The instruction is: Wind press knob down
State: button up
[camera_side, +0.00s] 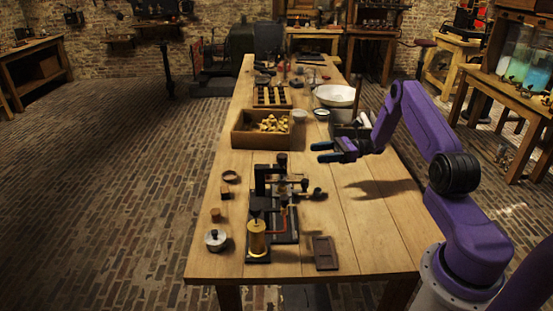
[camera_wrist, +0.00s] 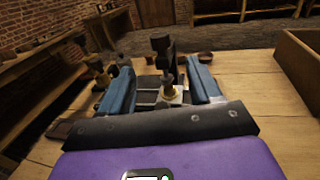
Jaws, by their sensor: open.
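A black press (camera_side: 262,183) stands on the wooden table, with an upright column, a top arm and several dark knobs. The dark press knob (camera_side: 282,160) appears to be the one on top; I cannot tell for certain which knob it is. My gripper (camera_side: 318,152) is open and empty, above the table to the right of the press and apart from it. In the wrist view, the press column (camera_wrist: 163,50) shows between and beyond the two blue fingers. A smaller dark knob over a brass part (camera_wrist: 168,85) is also visible there.
A brass cylinder (camera_side: 257,240) stands at the front of the press. A flat brown tray (camera_side: 324,253) lies at its right. A wooden box (camera_side: 240,140) of brass pieces and a white bowl (camera_side: 335,96) stand farther back. A small metal pot (camera_side: 215,240) is near the left edge.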

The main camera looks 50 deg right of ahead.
aim_at(279, 155)
jog(key=x, duration=1.5)
jog(key=shift+w+a, duration=0.1)
jog(key=shift+a, duration=0.05)
jog(key=c, duration=1)
jog(key=shift+o, duration=0.2)
jog(key=shift+m+t+h, duration=0.3)
jog(key=shift+t, duration=0.1)
jog(key=m+t+h, duration=0.2)
jog(key=h, duration=0.1)
jog(key=m+t+h, duration=0.3)
jog(key=shift+w+d+h, duration=0.25)
jog(key=shift+h, duration=0.05)
jog(key=m+h, duration=0.1)
jog(key=h, duration=0.1)
jog(key=m+t+h, duration=0.1)
jog(key=m+h, duration=0.1)
jog(key=m+t+h, duration=0.1)
jog(key=h, duration=0.1)
jog(key=shift+w+d+m, duration=0.1)
jog(key=shift+d+m, duration=0.2)
jog(key=shift+d, duration=0.05)
jog(key=shift+d+m+h, duration=0.2)
jog(key=shift+m+h, duration=0.7)
jog(key=shift+h, duration=0.5)
jog(key=shift+d+m+h, duration=0.1)
jog(key=shift+m+h, duration=0.3)
jog(key=shift+h, duration=0.4)
